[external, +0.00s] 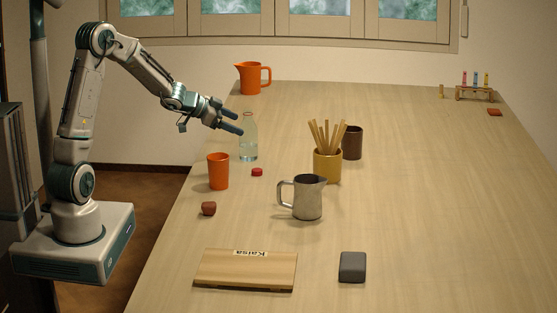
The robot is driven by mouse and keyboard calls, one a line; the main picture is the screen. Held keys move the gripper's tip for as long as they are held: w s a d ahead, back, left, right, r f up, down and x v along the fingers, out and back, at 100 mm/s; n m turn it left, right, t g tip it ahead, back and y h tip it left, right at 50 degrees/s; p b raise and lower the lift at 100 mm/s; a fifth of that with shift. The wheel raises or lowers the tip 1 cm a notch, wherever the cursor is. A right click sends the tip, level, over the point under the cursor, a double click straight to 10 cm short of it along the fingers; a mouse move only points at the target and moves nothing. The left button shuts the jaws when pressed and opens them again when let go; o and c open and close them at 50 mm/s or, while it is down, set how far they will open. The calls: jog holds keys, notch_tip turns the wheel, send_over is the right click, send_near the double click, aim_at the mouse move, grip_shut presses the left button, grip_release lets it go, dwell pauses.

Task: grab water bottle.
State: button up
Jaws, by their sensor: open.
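The water bottle (248,143) is clear with a little bluish liquid low inside. It stands upright on the table, left of the middle. My gripper (238,123) is open, with its dark fingers at about the height of the bottle's upper part, on the bottle's left side. One finger overlaps the bottle's left edge in the picture. I cannot tell whether it touches the bottle or is in front of or behind it. Nothing shows between the fingers.
An orange cup (218,171) and red cap (257,172) stand near the bottle. An orange pitcher (252,78) is behind. A yellow pot of sticks (327,167), brown cup (353,143) and metal jug (307,198) stand to the right.

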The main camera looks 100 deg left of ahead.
jog(key=t+h, duration=0.2)
send_near(254, 135)
jog(key=s+a, duration=0.2)
jog(key=s, duration=0.2)
jog(key=x, duration=0.4)
jog(key=p+x, duration=0.1)
jog(key=x, duration=0.4)
jog(key=p+x, duration=0.1)
jog(key=x, duration=0.3)
jog(key=shift+w+d+r, duration=0.1)
jog(key=shift+w, duration=0.4)
jog(key=c, duration=1.2)
